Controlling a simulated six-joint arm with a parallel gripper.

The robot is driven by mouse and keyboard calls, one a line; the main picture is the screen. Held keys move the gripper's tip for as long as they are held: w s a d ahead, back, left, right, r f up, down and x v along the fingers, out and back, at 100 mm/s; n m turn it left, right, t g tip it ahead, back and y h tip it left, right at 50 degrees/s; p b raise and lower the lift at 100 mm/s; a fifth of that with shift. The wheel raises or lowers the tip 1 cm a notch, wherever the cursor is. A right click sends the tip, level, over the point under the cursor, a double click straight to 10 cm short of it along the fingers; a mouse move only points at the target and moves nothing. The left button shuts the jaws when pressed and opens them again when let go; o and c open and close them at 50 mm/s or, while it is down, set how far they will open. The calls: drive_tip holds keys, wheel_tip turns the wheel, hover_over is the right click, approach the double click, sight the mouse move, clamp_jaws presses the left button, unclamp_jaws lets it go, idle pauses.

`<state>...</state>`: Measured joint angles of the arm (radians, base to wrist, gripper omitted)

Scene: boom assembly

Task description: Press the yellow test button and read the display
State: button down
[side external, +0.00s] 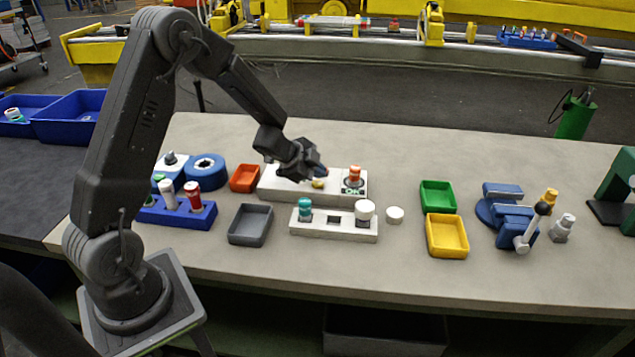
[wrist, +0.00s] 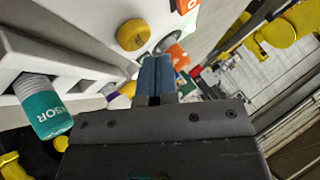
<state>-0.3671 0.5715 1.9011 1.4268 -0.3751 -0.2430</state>
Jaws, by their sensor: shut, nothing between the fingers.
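The yellow test button (side external: 318,184) sits on a white block (side external: 285,186) at the middle of the bench. It also shows in the wrist view as a round yellow cap (wrist: 133,34). My gripper (side external: 321,172) is shut and empty, just above the button in the side view; I cannot tell whether they touch. Its blue fingers (wrist: 156,72) are together in the wrist view, with the button beyond them to the upper left. A small dark patch with green marks (side external: 352,190), perhaps the display, lies beside an orange-capped part (side external: 354,173). It seems to read "OK", but is very small.
In front stands a white holder (side external: 335,232) with a teal part (side external: 305,209) and a white-capped part (side external: 364,212). Grey (side external: 250,224), red (side external: 244,178), green (side external: 437,195) and yellow (side external: 446,236) trays lie around. A blue vise (side external: 505,212) stands right. The bench front is clear.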

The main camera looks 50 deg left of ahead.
sight(318, 184)
idle(0.3)
drive_tip(key=shift+r, duration=2.6)
drive_tip(key=shift+r, duration=0.15)
drive_tip(key=s+d+r+n+t+y, duration=0.1)
drive_tip(key=s+d+r+n+y, duration=0.15)
drive_tip(key=r, duration=0.45)
drive_tip(key=s+d+r+n+y, duration=0.1)
drive_tip(key=s+r+n+y, duration=0.25)
drive_tip(key=r, duration=0.25)
drive_tip(key=s+d+n+g+h, duration=0.1)
drive_tip(key=s+d, duration=0.3)
drive_tip(key=s, duration=0.3)
drive_tip(key=s+d+r+n+g+h, duration=0.1)
drive_tip(key=s+d+n+g+h, duration=0.1)
drive_tip(key=s+d, duration=0.2)
drive_tip(key=s+d+n+g+h, duration=0.1)
drive_tip(key=s+d, duration=0.3)
drive_tip(key=s, duration=0.6)
drive_tip(key=shift+s+d+r+n+h, duration=0.2)
drive_tip(key=shift+s+r+n+h, duration=0.1)
drive_tip(key=shift+n, duration=0.1)
